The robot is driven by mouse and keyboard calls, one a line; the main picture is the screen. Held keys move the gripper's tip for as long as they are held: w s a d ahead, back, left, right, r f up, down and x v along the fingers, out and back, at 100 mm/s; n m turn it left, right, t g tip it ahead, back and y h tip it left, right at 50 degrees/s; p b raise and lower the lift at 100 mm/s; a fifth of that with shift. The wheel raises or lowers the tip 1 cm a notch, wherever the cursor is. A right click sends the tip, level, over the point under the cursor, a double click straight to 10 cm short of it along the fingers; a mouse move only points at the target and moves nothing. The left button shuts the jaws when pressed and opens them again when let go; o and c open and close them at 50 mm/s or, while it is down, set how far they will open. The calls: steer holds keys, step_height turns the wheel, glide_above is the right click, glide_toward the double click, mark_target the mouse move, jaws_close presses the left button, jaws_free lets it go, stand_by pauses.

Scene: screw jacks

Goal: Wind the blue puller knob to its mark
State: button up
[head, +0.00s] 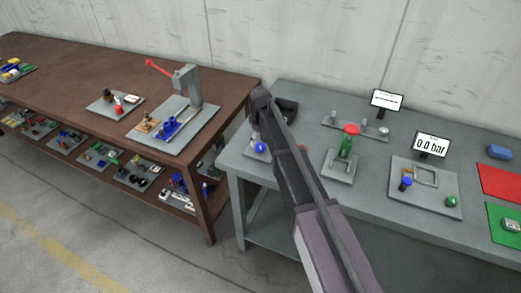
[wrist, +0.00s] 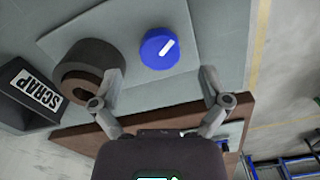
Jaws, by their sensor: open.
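The blue puller knob (wrist: 160,48) is round with a white bar on its face, slanting up to the right in the wrist view. It sits on a grey plate (wrist: 205,22). In the head view the knob (head: 260,149) shows at the left end of the grey bench. My gripper (wrist: 161,74) is open, its fingers spread to either side just below the knob in the wrist view, apart from it. Nothing is between the fingers. A dark brown hollow cylinder (wrist: 92,68) stands left of the knob, close to the left finger. I cannot make out a separate target mark.
A black SCRAP bin (wrist: 34,95) stands left of the plate. A brown bench (head: 70,65) stands left across a gap.

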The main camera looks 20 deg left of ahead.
mark_target(260, 146)
steer(key=shift+f+b, duration=1.45)
steer(key=shift+f, duration=0.3)
steer(key=c, duration=1.1)
